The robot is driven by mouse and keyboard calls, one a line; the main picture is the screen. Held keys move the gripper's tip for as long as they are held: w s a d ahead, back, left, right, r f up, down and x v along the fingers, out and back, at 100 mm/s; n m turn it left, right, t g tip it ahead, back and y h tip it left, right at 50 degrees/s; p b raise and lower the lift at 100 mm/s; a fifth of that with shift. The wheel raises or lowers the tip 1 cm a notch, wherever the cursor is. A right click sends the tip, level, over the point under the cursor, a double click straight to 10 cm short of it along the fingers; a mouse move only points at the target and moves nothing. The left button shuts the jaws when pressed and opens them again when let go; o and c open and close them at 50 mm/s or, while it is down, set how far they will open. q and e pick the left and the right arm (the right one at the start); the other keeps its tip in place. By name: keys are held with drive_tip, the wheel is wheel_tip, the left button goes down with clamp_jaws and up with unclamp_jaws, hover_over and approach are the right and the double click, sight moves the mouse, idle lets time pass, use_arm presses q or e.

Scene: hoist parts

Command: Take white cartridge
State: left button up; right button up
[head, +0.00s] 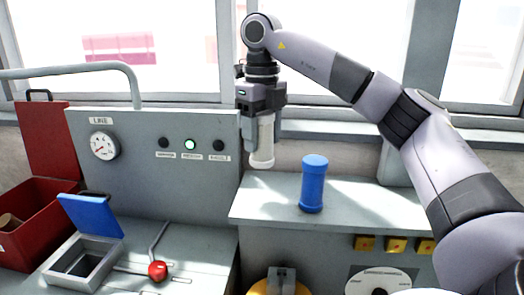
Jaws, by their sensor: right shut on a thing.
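My right gripper (262,112) points down and is shut on the white cartridge (262,145). The cartridge hangs upright between the fingers, and its upper part is hidden by them. It appears above the grey shelf (350,212), near its left end. A blue cartridge (313,184) stands upright on this shelf, to the right of the white one and apart from it. My left gripper is not in view.
A grey panel with a gauge (104,146) and a green lamp (190,144) stands at left. A box with an open blue lid (90,216), a red-knobbed lever (158,270) and a red bin (40,225) are lower left. Yellow buttons (396,245) line the shelf front.

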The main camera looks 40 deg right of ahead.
wheel_tip(320, 180, up, 11)
drive_tip(key=shift+r, duration=0.15)
idle(0.4)
